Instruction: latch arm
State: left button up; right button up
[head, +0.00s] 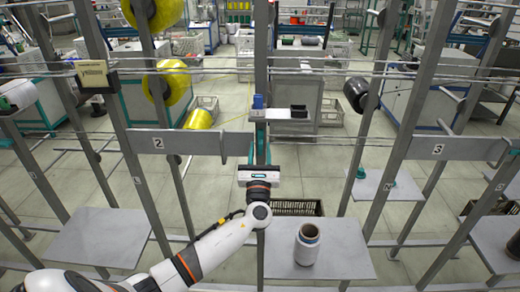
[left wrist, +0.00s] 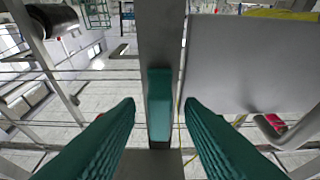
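The latch arm appears as a short teal bar (left wrist: 160,110) on the grey upright post (left wrist: 160,40) in the left wrist view. In the head view a teal strip (head: 261,135) shows on the middle post, below a small blue part (head: 258,102). My left gripper (head: 259,160) is in front of that post, and its body hides part of it. In the left wrist view its two teal ribbed fingers (left wrist: 160,102) are apart, with the bar between them in the picture. Gaps show on both sides of the bar; the depth between them is unclear. My right gripper is not in view.
A grey plate marked 2 (head: 176,142) is left of the post. Thin rails and yellow thread cross the frame. Yellow spools (head: 168,82) hang at the left.

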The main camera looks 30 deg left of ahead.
pick_arm(q)
jog(key=shift+w, duration=0.1)
